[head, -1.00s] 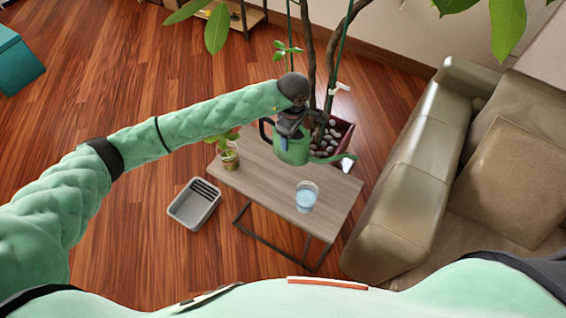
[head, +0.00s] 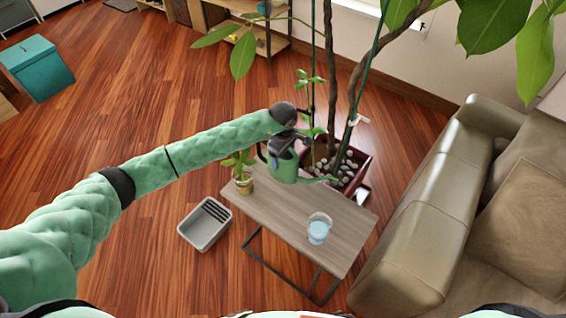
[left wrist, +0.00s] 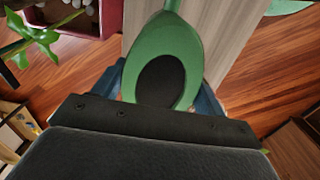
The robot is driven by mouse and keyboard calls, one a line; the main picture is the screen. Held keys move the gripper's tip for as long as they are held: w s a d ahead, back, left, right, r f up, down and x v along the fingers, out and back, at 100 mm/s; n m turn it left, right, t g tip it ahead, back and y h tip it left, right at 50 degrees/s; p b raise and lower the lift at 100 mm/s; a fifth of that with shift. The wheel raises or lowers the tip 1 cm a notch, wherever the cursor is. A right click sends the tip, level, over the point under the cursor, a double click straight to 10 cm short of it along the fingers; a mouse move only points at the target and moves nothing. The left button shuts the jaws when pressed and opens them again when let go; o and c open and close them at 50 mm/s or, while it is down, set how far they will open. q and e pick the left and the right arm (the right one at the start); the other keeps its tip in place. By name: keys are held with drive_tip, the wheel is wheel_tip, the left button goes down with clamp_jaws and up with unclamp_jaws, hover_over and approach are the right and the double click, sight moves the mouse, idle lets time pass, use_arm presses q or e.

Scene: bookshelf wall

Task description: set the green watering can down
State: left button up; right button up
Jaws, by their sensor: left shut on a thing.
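The green watering can (head: 284,170) is at the far end of the wood-topped table (head: 300,207) in the head view, its spout pointing right. In the left wrist view the can (left wrist: 168,50) fills the space between the fingers, with the table top (left wrist: 222,35) beyond it. My left gripper (head: 284,145) is shut on the can from above. I cannot tell whether the can's base touches the table. My right gripper is out of view.
A glass of water (head: 318,230) and a small potted plant (head: 243,178) stand on the table. A large planter with stones (head: 350,170) is just behind it. A grey tray (head: 205,226) lies on the floor, and a sofa (head: 425,230) stands at right.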

use_arm(q)
drive_tip(key=shift+f, duration=0.5)
wheel_tip(320, 180, down, 3)
drive_tip(key=shift+r, duration=0.1)
drive_tip(key=shift+w, duration=0.1)
drive_tip(key=shift+b, duration=0.35)
drive_tip(key=o, duration=2)
drive_tip(key=shift+f, duration=0.2)
drive_tip(key=shift+o, duration=0.2)
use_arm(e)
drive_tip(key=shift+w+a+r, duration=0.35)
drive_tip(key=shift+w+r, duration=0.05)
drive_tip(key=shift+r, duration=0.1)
